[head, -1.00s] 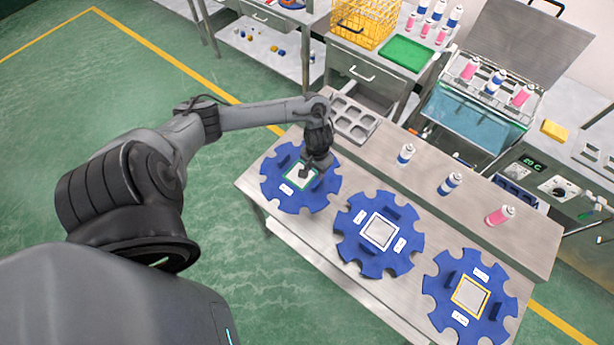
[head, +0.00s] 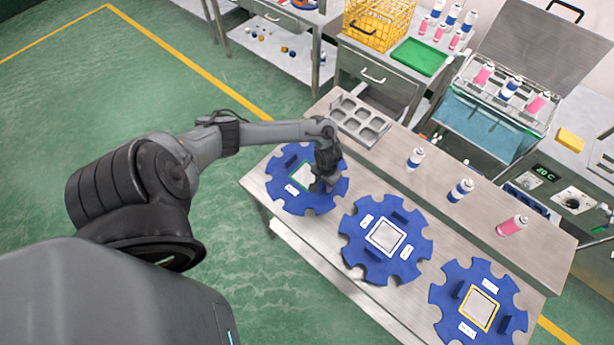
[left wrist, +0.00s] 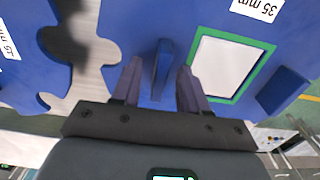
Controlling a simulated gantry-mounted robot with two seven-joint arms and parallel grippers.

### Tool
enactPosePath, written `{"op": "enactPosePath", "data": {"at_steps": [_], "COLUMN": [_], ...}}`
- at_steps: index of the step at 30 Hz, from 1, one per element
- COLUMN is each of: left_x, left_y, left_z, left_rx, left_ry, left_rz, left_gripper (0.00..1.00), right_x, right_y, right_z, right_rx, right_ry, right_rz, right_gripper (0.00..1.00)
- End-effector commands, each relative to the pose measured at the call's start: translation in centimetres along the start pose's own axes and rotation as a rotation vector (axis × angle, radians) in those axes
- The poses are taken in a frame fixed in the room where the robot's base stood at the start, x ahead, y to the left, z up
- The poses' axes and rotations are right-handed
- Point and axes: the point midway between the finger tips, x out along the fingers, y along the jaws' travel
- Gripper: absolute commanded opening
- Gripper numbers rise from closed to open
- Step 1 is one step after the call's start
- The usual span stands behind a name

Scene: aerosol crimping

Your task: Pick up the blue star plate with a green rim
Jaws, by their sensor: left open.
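The blue star plate with a green rim (head: 290,192) lies flat on the metal table at its left end. Its green-edged square (left wrist: 229,66) and a "35 mm" label show in the left wrist view. My left gripper (head: 322,184) is over the right part of this plate and hides some of it. In the left wrist view the open fingers of my left gripper (left wrist: 157,85) stand on either side of an upright blue tab (left wrist: 162,68) on the plate. I cannot tell whether the fingers touch it. My right gripper is not in view.
A white-rimmed blue star plate (head: 352,250) lies close beside, and a yellow-rimmed one (head: 446,295) is farther right. Several spray cans, including a white-and-blue can (head: 415,158), stand behind the plates. A grey compartment tray (head: 358,122) sits behind my gripper.

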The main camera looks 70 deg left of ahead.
Motion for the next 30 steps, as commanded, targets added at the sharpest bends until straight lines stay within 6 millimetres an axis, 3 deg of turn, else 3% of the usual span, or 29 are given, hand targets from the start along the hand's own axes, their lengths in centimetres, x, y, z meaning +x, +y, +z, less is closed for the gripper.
{"op": "enactPosePath", "data": {"at_steps": [10, 19, 30], "left_x": [0.58, 0.57, 0.51], "left_y": [0.01, 0.01, -0.01], "left_z": [-0.01, 0.00, -0.05], "left_rx": [0.001, 0.001, 0.001], "left_ry": [0.001, 0.000, 0.001], "left_rz": [0.000, 0.000, 0.000], "left_gripper": [0.44, 0.00, 0.00], "right_x": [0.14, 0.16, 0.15], "right_y": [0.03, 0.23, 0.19], "right_z": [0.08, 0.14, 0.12], "right_rx": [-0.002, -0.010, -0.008], "right_ry": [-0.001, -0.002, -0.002], "right_rz": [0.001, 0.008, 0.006], "right_gripper": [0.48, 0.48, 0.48]}}
